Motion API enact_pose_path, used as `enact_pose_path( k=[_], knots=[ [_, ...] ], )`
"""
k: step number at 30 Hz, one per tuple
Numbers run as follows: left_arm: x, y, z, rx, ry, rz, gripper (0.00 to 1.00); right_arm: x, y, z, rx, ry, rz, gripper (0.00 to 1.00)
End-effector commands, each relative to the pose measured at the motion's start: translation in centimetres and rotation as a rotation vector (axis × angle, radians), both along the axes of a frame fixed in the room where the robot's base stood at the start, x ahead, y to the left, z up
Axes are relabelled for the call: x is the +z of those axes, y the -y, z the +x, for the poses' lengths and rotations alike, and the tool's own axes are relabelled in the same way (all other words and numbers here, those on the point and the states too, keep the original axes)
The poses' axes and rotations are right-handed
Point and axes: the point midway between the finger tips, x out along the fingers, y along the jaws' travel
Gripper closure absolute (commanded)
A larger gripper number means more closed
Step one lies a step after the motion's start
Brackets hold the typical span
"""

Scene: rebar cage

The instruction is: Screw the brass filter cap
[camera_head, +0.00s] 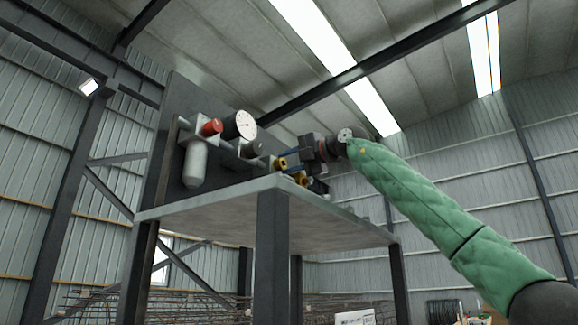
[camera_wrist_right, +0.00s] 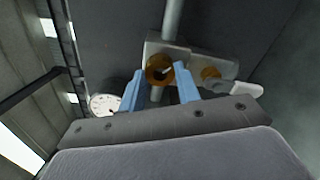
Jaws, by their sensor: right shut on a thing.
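The brass filter cap (camera_wrist_right: 160,69) is a round ring with a dark hollow, seated on a light grey block (camera_wrist_right: 186,55) in the right wrist view. My right gripper (camera_wrist_right: 159,80) has one blue finger on each side of the cap and is shut on it. In the head view, the right gripper (camera_head: 289,157) reaches in from the right at the panel above the table, beside brass fittings (camera_head: 281,163). The fingertips are small and partly hidden there. My left gripper is not in view.
A dark panel (camera_head: 178,101) stands on a grey table (camera_head: 262,207). It carries a white gauge (camera_head: 245,125), a red knob (camera_head: 211,127) and a pale cylinder (camera_head: 195,164). A second brass fitting (camera_wrist_right: 210,73) and a vertical pipe (camera_wrist_right: 172,19) are close to the right fingers.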

Motion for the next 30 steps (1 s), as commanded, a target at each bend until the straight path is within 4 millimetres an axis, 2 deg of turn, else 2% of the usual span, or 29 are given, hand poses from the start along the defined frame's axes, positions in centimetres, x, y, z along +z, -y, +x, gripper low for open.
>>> enact_pose_path(
  k=[17, 18, 21, 30],
  knots=[
    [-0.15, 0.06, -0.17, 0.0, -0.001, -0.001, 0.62, 0.15, 0.16, 0.02, -0.001, -0.024, 0.02, 0.9],
    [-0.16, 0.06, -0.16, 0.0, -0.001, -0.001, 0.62, 0.15, 0.16, 0.02, -0.001, -0.024, 0.02, 0.62],
    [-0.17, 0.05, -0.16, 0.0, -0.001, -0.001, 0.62, 0.11, 0.13, 0.02, -0.001, -0.024, 0.02, 0.46],
    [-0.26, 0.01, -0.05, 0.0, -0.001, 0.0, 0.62, 0.01, 0.21, -0.07, -0.001, -0.024, 0.019, 0.46]
  ],
)
